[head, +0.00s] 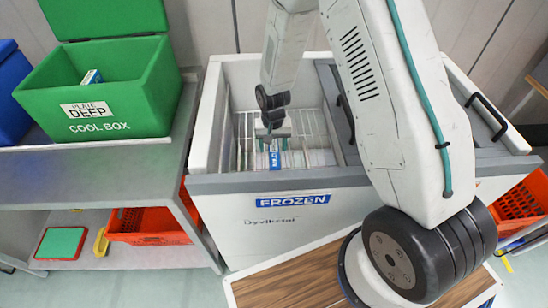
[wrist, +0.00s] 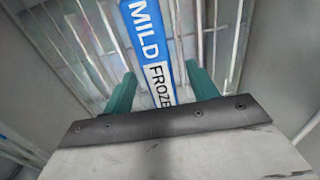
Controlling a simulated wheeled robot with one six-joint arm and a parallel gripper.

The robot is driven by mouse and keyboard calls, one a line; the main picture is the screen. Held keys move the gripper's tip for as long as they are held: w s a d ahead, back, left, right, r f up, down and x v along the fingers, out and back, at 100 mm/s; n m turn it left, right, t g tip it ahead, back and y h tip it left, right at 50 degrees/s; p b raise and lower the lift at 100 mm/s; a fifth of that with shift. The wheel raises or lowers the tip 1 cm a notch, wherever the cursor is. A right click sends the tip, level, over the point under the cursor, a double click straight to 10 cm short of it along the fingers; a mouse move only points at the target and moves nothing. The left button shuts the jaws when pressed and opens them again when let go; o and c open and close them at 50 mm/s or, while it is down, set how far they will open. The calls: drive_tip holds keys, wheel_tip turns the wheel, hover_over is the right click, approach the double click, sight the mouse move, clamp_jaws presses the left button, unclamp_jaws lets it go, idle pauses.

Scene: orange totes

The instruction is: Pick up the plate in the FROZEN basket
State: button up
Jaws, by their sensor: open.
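The plate (wrist: 150,45) is a narrow blue and white strip. In the wrist view it reads "MILD" and "FROZE", with the rest of the second word hidden behind my gripper. In the head view the plate (head: 273,160) is in the wire basket (head: 312,122) of the white chest marked FROZEN. My gripper (wrist: 161,70) is open, with one green finger on each side of the plate. In the head view my gripper (head: 272,139) reaches down into the basket from above. I cannot tell whether the fingers touch the plate.
The chest's near rim (head: 290,180) and left wall (head: 208,125) border the basket closely. A grey lid with black handles covers the right part. A green cool box (head: 110,110) stands on a grey table (head: 120,165) at left. Red crates (head: 150,226) sit below.

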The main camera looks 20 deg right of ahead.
wheel_tip(320, 180, down, 5)
drive_tip(key=shift+s+d+r, duration=0.1)
drive_tip(key=shift+r, duration=0.05)
clamp_jaws()
drive_tip(key=shift+r, duration=0.1)
